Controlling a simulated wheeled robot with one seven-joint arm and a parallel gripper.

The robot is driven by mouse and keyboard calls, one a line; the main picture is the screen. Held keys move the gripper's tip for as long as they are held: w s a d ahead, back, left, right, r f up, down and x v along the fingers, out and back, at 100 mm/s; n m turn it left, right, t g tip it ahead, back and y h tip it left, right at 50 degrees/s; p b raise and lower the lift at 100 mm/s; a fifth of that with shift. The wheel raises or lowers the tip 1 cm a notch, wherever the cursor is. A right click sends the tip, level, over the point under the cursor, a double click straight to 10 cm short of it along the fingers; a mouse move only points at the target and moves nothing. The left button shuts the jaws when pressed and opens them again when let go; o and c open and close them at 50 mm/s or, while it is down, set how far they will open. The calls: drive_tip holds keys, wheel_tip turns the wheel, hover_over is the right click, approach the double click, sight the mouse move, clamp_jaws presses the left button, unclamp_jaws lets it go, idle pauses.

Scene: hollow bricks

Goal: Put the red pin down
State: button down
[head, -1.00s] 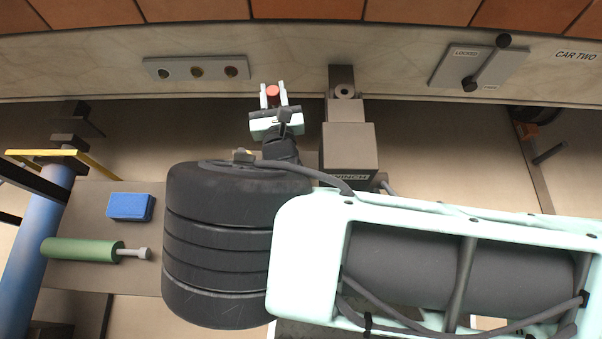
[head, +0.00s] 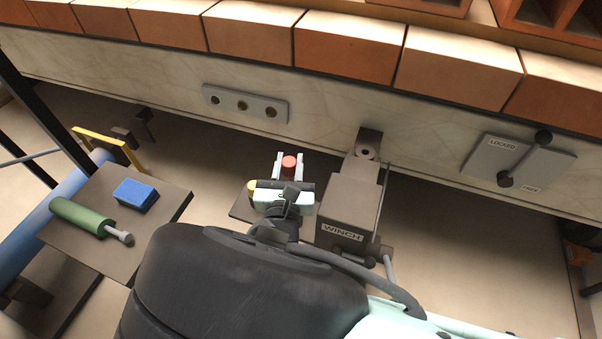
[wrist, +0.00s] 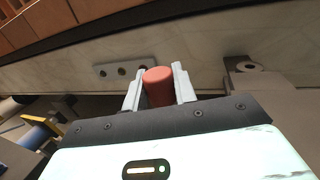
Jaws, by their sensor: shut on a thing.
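The red pin (head: 289,164) is held between the two fingers of my gripper (head: 290,163), which is shut on it. In the wrist view the red pin (wrist: 158,88) sticks up between the pale fingertips, with its rounded end showing. Its lower part is hidden by my gripper's body. My gripper is in front of the pale panel, below and right of a grey plate with three holes (head: 243,105) and left of the winch (head: 347,205). I cannot tell the exact distance to the panel.
A brown shelf (head: 160,215) at left carries a blue block (head: 136,196) and a green cylinder with a grey rod (head: 80,217). A yellow thing (head: 252,187) shows just left of my gripper. A lever plate marked LOCKED (head: 500,160) is at right. Bricks (head: 350,45) line the top.

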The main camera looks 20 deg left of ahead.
wheel_tip(320, 180, down, 13)
drive_tip(key=b, duration=1.1)
drive_tip(key=shift+r, duration=0.15)
drive_tip(key=c, duration=1.1)
unclamp_jaws()
drive_tip(key=shift+f, duration=0.2)
drive_tip(key=shift+r, duration=0.15)
